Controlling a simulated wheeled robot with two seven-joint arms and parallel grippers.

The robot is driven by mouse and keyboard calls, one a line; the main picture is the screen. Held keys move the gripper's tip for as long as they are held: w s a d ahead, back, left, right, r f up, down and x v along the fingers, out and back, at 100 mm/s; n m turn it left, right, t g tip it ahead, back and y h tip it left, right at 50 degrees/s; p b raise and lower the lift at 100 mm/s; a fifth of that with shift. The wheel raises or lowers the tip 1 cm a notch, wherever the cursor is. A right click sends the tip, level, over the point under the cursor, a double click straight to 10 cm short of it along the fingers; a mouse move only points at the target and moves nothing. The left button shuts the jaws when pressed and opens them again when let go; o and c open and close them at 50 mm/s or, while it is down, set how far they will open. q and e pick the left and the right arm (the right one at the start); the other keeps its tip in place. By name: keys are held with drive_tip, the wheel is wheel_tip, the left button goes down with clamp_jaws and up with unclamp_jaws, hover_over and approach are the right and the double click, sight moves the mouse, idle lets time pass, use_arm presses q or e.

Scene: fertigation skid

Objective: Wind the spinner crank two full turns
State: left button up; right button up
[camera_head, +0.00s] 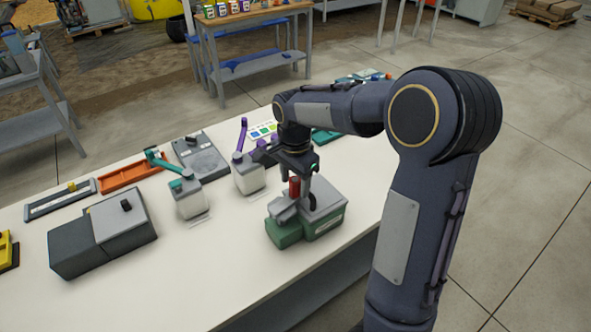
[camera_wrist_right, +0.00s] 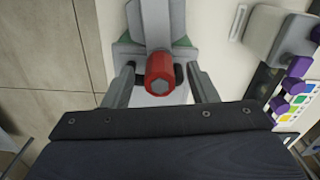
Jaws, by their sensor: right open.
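The spinner (camera_head: 322,208) is a grey box on a green base near the table's right front. Its crank carries an upright red handle (camera_head: 295,187). My right gripper (camera_head: 291,170) is just above the handle, pointing down. In the right wrist view, the red handle (camera_wrist_right: 160,73) stands between the two open fingers (camera_wrist_right: 161,72), with a gap on each side. The grey crank arm (camera_wrist_right: 158,22) runs from it toward the top of that view. My left gripper is not in view.
A grey box (camera_head: 122,222), an orange tray (camera_head: 135,174) and a grey plate (camera_head: 203,158) lie farther left. The white tabletop (camera_head: 200,285) is clear in front.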

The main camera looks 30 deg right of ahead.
sight(286, 199)
drive_tip(key=shift+f, duration=1.45)
drive_tip(key=shift+c, duration=0.3)
drive_tip(key=c, duration=0.9)
drive_tip(key=shift+o, duration=1.4)
drive_tip(key=shift+s, duration=0.1)
drive_tip(key=shift+c, duration=0.9)
